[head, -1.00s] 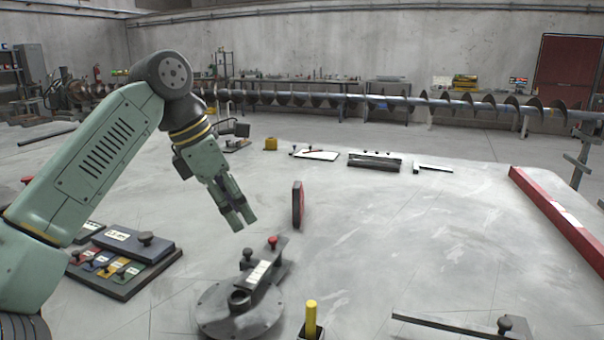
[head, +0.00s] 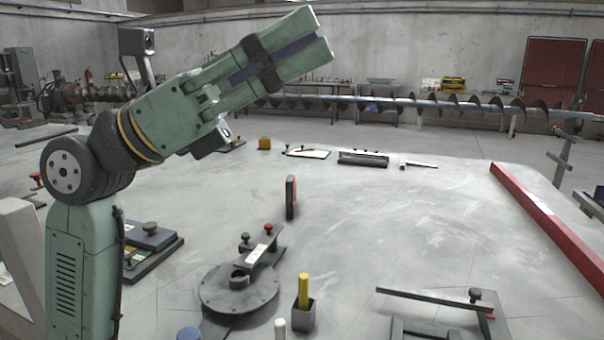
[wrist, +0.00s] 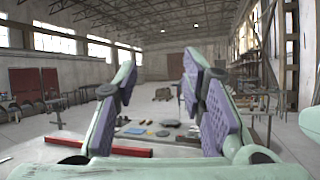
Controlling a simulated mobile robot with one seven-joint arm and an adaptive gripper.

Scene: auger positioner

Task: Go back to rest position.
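My gripper (head: 314,38) is raised high in the head view, above the far part of the table, pointing up and to the right. In the wrist view my gripper (wrist: 160,66) shows its green fingers with purple pads spread apart, with nothing between them. My arm stands upright at the left and bends at a dark joint. No object touches the gripper.
A red bar (head: 548,217) lies along the right.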

